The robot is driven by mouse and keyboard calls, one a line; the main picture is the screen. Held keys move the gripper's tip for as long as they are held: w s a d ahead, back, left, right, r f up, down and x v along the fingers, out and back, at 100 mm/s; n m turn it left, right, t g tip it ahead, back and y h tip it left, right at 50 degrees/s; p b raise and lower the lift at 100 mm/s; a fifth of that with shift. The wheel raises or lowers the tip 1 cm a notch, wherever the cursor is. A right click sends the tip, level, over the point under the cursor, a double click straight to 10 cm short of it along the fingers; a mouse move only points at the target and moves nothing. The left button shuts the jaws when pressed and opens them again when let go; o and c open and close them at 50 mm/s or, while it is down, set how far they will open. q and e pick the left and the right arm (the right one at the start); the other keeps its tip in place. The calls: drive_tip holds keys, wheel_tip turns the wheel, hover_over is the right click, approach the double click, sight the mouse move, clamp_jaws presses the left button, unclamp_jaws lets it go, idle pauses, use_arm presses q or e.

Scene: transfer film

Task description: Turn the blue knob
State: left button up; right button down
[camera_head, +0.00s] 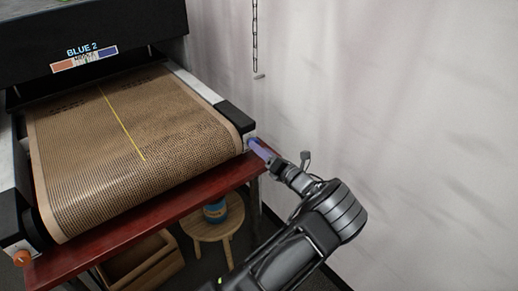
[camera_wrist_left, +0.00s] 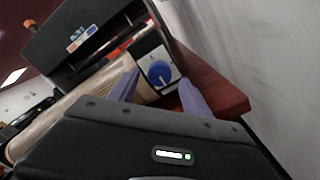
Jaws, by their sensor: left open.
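The blue knob (camera_wrist_left: 160,73) is round, with a pale pointer line, on a white panel at the end of the conveyor machine. In the head view, it is too small or hidden to make out clearly at the machine's right front corner. My left gripper (camera_head: 257,147) reaches that corner, with its purple fingers pointing at the panel. In the left wrist view, my left gripper (camera_wrist_left: 158,80) is open, with one finger to each side of the knob. The knob appears between and beyond the fingertips, and I cannot tell any contact. My right gripper is out of view.
The machine's brown mesh belt (camera_head: 130,145) lies left of my gripper, above a red table edge (camera_head: 150,222). An orange knob (camera_head: 22,258) is at the left front corner. A wooden stool (camera_head: 212,230) stands below. A pale wall (camera_head: 400,90) is on the right.

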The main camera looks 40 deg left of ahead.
use_arm(q)
drive_tip(key=v, duration=0.5)
drive_tip(key=shift+s+d+b, duration=0.1)
drive_tip(key=shift+d+b, duration=0.2)
drive_tip(key=shift+d, duration=0.05)
